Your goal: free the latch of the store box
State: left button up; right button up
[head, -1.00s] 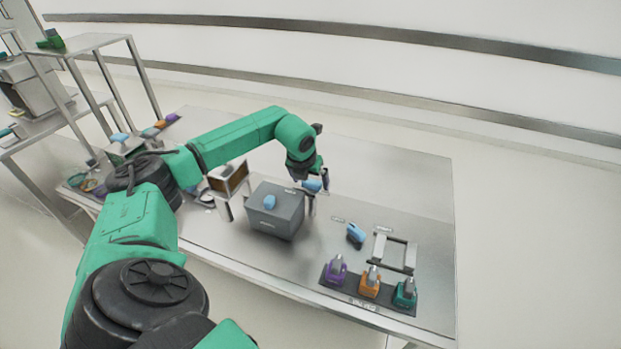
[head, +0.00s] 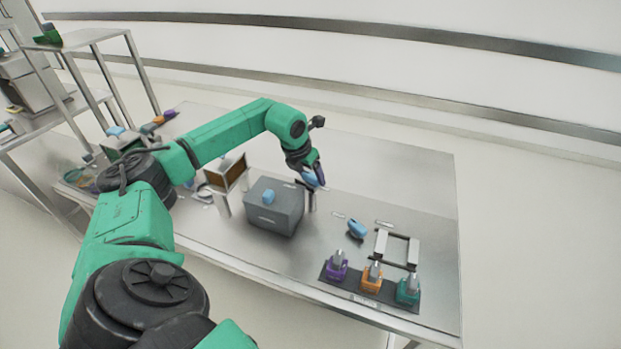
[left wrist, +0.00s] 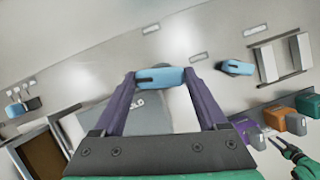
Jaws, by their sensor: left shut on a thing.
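My left gripper (head: 312,179) is at the right rear of the box, beside a thin upright post. In the left wrist view, its purple fingers (left wrist: 160,80) are shut on a light blue block (left wrist: 158,75). The grey box (left wrist: 150,108) shows below and between the fingers, with partly hidden lettering. What looks like my right gripper (left wrist: 288,148), dark and green, shows at the lower right of the left wrist view; its opening is unclear.
A second blue piece (head: 356,229) lies right of the box, near a metal frame (head: 397,249). Purple (head: 337,266), orange (head: 371,278) and green (head: 407,290) tools stand on a dark strip at the front. A brown-faced holder (head: 228,173) stands left. The back right table is clear.

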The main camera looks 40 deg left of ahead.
pick_arm(q)
jog(key=m+h+b, duration=0.1)
jog(key=m, duration=0.1)
jog(key=shift+w+a+m, duration=0.1)
jog(key=shift+a+m, duration=0.05)
jog(key=shift+m, duration=0.25)
jog(key=m+h, duration=0.1)
jog(key=m, duration=0.1)
jog(key=shift+r+m, duration=0.1)
jog(key=shift+m, duration=0.2)
jog(key=m, duration=0.1)
jog(key=m+g+h, duration=0.1)
jog(key=m, duration=0.1)
jog(key=m+h, duration=0.1)
jog(key=m, duration=0.1)
jog(key=shift+w+a+r, duration=0.1)
jog(key=shift+w, duration=0.15)
jog(key=shift+w+m+g+h, duration=0.15)
jog(key=shift+m+g, duration=0.3)
jog(key=shift+m, duration=0.7)
jog(key=shift+s+m+g+h, duration=0.1)
jog(key=shift+m+g+h, duration=0.25)
jog(key=shift+m, duration=0.8)
jog(key=o, duration=1.3)
